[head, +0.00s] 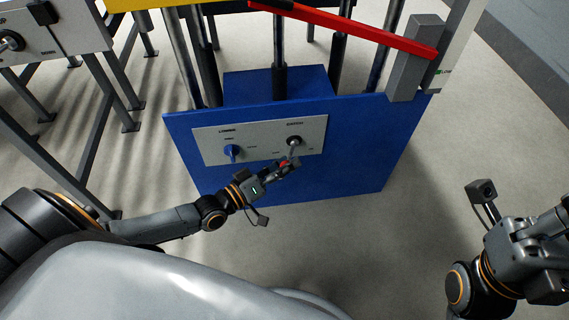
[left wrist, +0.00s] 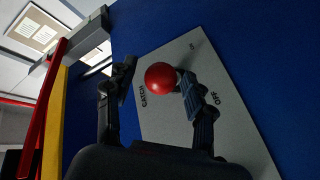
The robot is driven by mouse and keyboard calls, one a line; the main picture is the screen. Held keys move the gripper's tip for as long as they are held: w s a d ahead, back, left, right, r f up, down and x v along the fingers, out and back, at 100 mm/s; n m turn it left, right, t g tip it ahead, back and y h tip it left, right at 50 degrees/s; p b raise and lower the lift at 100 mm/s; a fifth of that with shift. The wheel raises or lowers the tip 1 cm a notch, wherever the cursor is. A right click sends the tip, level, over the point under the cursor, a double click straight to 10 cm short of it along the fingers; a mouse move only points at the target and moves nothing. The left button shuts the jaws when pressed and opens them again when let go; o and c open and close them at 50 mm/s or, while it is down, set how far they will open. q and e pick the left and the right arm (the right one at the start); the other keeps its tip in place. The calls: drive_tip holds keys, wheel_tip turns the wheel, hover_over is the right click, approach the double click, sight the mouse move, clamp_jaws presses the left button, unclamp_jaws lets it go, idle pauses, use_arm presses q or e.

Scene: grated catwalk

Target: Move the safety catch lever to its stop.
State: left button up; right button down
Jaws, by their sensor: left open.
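The safety catch lever (head: 293,148) is a short metal lever under the CATCH label on the right half of a grey plate (head: 258,142). Its red ball knob (left wrist: 160,76) shows clearly in the left wrist view and partly in the head view (head: 283,164). My left gripper (head: 288,165) is at the lever's ball end. In the left wrist view its open fingers (left wrist: 157,84) stand on either side of the ball, the right finger very close to it. Whether they touch is unclear. My right gripper (head: 540,235) is at the right edge, partly cut off; its fingers cannot be made out.
A blue knob (head: 232,151) sits on the plate left of the lever. The blue panel (head: 360,150) carries the plate. A red bar (head: 350,27) and a grey post (head: 413,60) stand above. Another control plate (head: 45,35) is at upper left. Floor at right is clear.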

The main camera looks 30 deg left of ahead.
use_arm(q)
drive_tip(key=shift+s, duration=0.1)
drive_tip(key=v, duration=1.1)
drive_tip(key=shift+s+a, duration=0.25)
drive_tip(key=shift+s, duration=0.1)
